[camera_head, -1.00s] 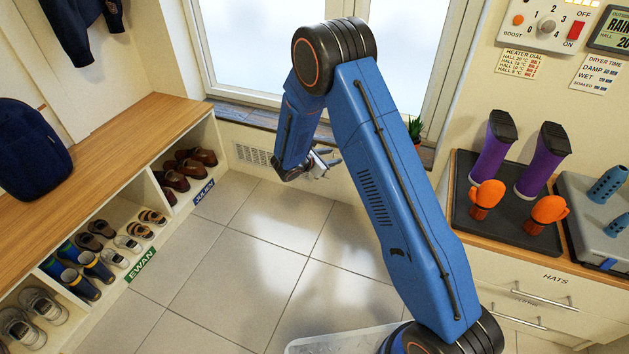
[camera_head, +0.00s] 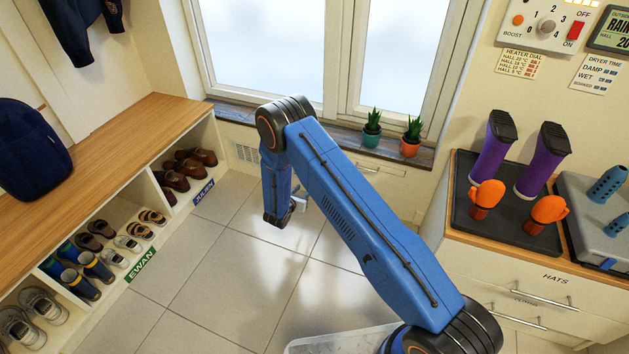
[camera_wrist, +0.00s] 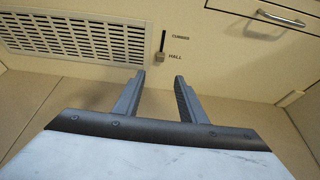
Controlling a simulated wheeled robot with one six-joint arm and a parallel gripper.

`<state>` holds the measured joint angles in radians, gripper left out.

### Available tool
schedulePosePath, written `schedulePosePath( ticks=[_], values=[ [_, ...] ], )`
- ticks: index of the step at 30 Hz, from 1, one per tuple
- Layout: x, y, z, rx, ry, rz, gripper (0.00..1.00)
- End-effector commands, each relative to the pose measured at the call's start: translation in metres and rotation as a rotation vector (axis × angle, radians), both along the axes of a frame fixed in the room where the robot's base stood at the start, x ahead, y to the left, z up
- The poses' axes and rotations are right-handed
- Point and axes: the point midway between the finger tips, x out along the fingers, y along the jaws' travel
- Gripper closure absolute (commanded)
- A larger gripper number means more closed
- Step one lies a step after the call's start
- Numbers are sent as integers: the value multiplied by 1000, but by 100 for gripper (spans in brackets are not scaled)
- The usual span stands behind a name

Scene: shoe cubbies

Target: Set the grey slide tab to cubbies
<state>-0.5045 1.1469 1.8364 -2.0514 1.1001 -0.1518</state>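The grey slide tab (camera_wrist: 160,56) shows in the wrist view at the lower end of a short dark upright slot in the cream wall panel. It is level with the label HALL; the upper label (camera_wrist: 181,37), small and blurred, appears to read CUBBIES. My gripper (camera_wrist: 158,82) is open and empty, its two dark fingers spread below the tab in the picture and apart from it. In the head view my gripper is low over the floor below the window, small and partly hidden by my arm. The tab cannot be made out there.
A vent grille (camera_wrist: 75,38) is left of the slot, and a drawer handle (camera_wrist: 281,19) is at upper right in the wrist view. Shoe cubbies under a wooden bench (camera_head: 110,150) stand at left. Two potted plants (camera_head: 372,130) sit on the sill. The tiled floor between is clear.

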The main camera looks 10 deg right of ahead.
Motion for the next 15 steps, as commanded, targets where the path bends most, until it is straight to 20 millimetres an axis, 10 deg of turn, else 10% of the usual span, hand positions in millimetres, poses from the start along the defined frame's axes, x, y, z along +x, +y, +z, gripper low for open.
schedulePosePath(
  ticks=[15],
  values=[
    [73, -44, -35, 0, 0, -4, 62]
  ],
)
